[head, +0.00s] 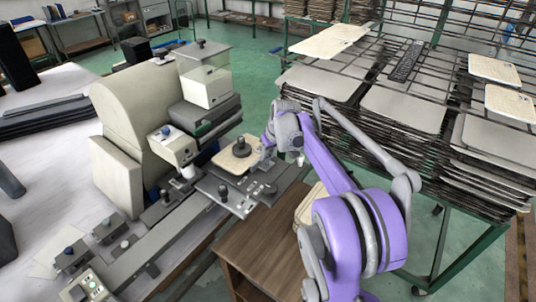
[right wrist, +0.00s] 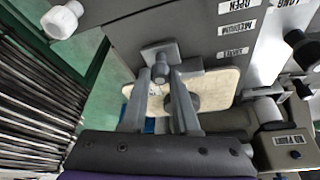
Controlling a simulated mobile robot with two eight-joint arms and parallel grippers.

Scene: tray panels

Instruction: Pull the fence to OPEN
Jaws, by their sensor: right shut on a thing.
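The fence (right wrist: 190,76) is a grey bar with a small block and post, seen in the right wrist view. It lies at the edge of a beige panel (right wrist: 222,88), level with the lowest of three labels. The OPEN label (right wrist: 241,4) is at the top of that row, with MEDIUM (right wrist: 237,29) under it; the lowest is too blurred to read surely. My right gripper (right wrist: 161,76) is shut on the fence's post. In the head view my right gripper (head: 266,158) is at the machine's plate, beside the beige panel (head: 236,158); the fence is hard to make out there. My left gripper is not in view.
A large beige and grey machine (head: 140,115) stands behind the plate. A dark round knob (head: 241,146) sits on the panel. Racks of stacked trays (head: 405,108) stand close on the right. A brown wooden cabinet (head: 258,245) is below my right arm.

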